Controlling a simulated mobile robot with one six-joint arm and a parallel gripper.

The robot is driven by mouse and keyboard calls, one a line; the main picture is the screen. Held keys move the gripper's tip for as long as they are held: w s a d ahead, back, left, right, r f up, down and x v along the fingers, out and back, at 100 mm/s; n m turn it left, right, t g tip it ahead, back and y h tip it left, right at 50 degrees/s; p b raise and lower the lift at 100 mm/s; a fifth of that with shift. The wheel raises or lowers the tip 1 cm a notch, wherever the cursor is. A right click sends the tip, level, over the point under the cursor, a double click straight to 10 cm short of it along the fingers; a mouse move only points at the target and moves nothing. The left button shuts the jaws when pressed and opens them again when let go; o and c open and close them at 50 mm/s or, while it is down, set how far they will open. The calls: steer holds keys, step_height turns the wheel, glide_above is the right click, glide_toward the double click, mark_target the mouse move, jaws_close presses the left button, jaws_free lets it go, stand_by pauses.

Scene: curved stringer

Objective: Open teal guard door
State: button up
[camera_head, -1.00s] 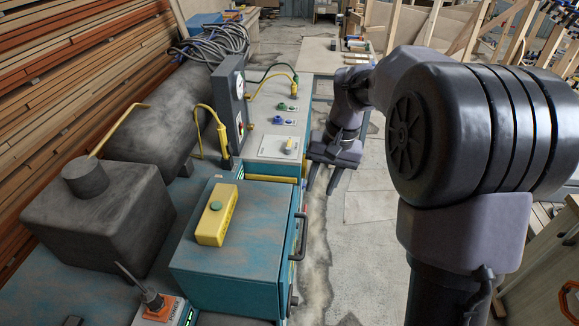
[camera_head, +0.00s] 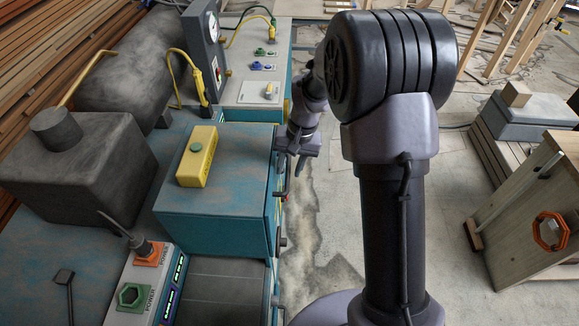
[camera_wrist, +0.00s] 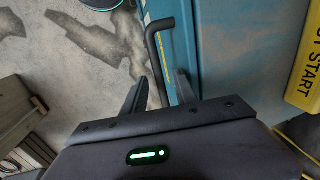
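The teal guard door (camera_head: 271,210) is the right-hand side of the teal box under the yellow block, seen nearly edge-on, and it looks shut. Its black handle (camera_head: 285,178) stands out from that side. In the wrist view, the teal face (camera_wrist: 215,45) fills the upper right and the black bar handle (camera_wrist: 157,65) runs down beside it. My gripper (camera_head: 292,165) is at the handle's upper end. In the wrist view my gripper (camera_wrist: 161,75) is open, with the handle appearing between its two fingers. I cannot tell whether either finger touches it.
A yellow block with a green button (camera_head: 197,155) lies on the box top. Power switches (camera_head: 150,255) stand in front left. A grey gauge post (camera_head: 204,55) with yellow cables rises behind. The concrete floor right of the box is clear; a wooden cabinet (camera_head: 535,215) stands farther right.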

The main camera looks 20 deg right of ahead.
jaws_close()
stand_by(1.4)
